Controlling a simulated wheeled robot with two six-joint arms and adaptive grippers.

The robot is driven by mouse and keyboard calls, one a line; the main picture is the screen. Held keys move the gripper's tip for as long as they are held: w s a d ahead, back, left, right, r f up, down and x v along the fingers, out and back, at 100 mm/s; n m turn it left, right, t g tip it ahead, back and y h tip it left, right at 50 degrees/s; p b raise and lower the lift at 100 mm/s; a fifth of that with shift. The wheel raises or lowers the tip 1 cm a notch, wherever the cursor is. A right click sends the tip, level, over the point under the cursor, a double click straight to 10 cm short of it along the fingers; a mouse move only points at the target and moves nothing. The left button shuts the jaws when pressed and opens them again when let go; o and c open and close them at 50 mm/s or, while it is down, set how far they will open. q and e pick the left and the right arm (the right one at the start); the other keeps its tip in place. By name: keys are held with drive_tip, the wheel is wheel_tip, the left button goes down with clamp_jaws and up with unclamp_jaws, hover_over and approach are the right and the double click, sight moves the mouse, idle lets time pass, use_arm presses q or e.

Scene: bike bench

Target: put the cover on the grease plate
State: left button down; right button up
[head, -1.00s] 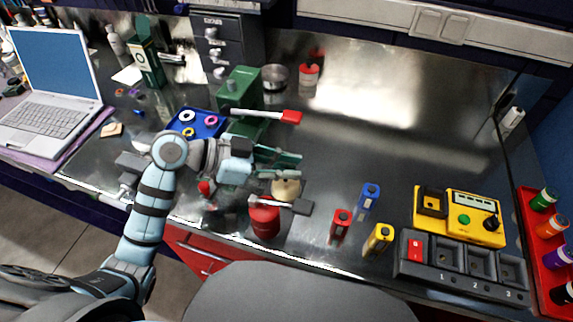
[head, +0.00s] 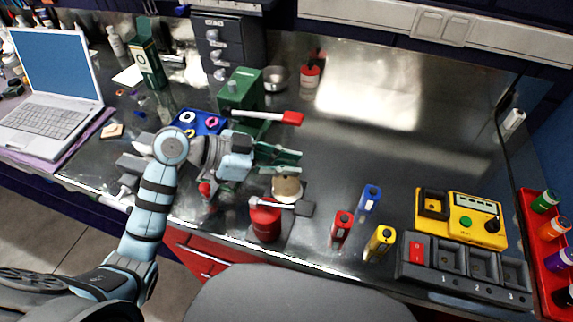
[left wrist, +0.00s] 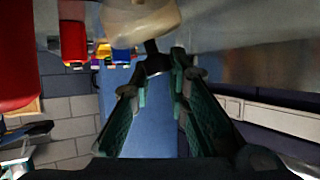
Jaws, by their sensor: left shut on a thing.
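The cover (head: 287,189), a round beige dome, is near the front edge of the bench, just behind a red can. My left gripper (head: 298,161) is above it, with its teal fingers pointing right. In the left wrist view the fingers (left wrist: 156,82) are around the dark knob of the cover (left wrist: 142,22) and shut on it. The grease plate I cannot make out clearly; the cover and the things in front hide the spot below. My right gripper is not in view.
A red can (head: 265,222) with a grey-handled tool across it stands close in front of the cover. Red (head: 341,228), blue (head: 369,199) and yellow (head: 381,241) blocks stand to the right. A blue tray (head: 211,125) lies behind my arm. The back right bench is clear.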

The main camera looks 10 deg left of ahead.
use_arm(q)
drive_tip(key=shift+w+f, duration=0.1)
drive_tip(key=shift+f, duration=0.15)
idle(0.4)
drive_tip(key=shift+w+r+p, duration=0.1)
drive_tip(key=shift+r+p, duration=0.15)
drive_tip(key=shift+p, duration=0.1)
drive_tip(key=shift+w+r+p, duration=0.35)
drive_tip(key=shift+r+p, duration=0.1)
drive_tip(key=shift+r, duration=0.05)
drive_tip(key=shift+s, duration=0.15)
drive_tip(key=shift+r, duration=0.1)
drive_tip(key=shift+s, duration=0.1)
drive_tip(key=shift+s+d, duration=0.1)
drive_tip(key=shift+s, duration=0.1)
drive_tip(key=shift+f+b, duration=0.4)
drive_tip(key=shift+f, duration=0.3)
